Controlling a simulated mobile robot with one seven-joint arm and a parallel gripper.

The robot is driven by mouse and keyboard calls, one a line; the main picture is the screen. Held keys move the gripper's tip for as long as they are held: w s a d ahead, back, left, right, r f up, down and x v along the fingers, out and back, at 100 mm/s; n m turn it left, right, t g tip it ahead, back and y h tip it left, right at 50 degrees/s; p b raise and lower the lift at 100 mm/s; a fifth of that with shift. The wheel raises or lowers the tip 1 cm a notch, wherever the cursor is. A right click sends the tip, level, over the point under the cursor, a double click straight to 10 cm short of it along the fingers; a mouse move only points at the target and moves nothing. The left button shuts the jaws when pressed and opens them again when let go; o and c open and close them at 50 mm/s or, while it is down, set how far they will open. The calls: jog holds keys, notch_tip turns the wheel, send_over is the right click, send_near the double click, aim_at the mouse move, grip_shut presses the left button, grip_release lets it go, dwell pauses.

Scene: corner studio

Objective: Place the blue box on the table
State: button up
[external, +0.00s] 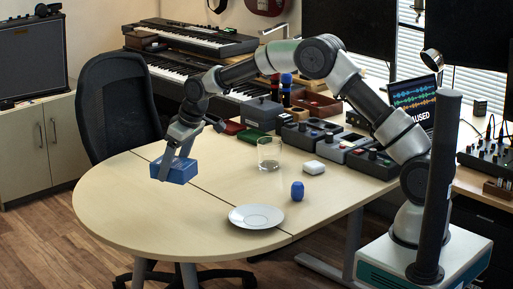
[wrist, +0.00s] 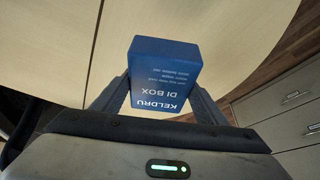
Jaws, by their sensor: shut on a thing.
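The blue box (external: 175,170) with white lettering is between the fingers of my gripper (external: 170,168) over the left part of the light wooden table (external: 120,200). In the wrist view my gripper (wrist: 160,98) is shut on the blue box (wrist: 165,70), one finger on each side. The table (wrist: 215,18) shows behind the box. In the external view the box looks close to the tabletop; I cannot tell whether its underside touches it.
Pedal-like boxes (external: 305,133) line the back edge. A black chair (external: 118,105) is behind. The table's left end is clear.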

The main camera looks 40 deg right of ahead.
aim_at(187, 164)
notch_tip(187, 164, down, 10)
jog(key=shift+r+b, duration=0.15)
jog(key=shift+b, duration=0.9)
jog(key=shift+f, duration=0.2)
jog(key=o, duration=1.4)
jog(key=shift+r, duration=0.1)
jog(key=shift+s+r, duration=0.1)
jog(key=shift+r, duration=0.2)
jog(key=p+v, duration=0.2)
jog(key=v, duration=0.9)
jog(key=shift+s+r, duration=0.15)
jog(key=shift+r, duration=0.1)
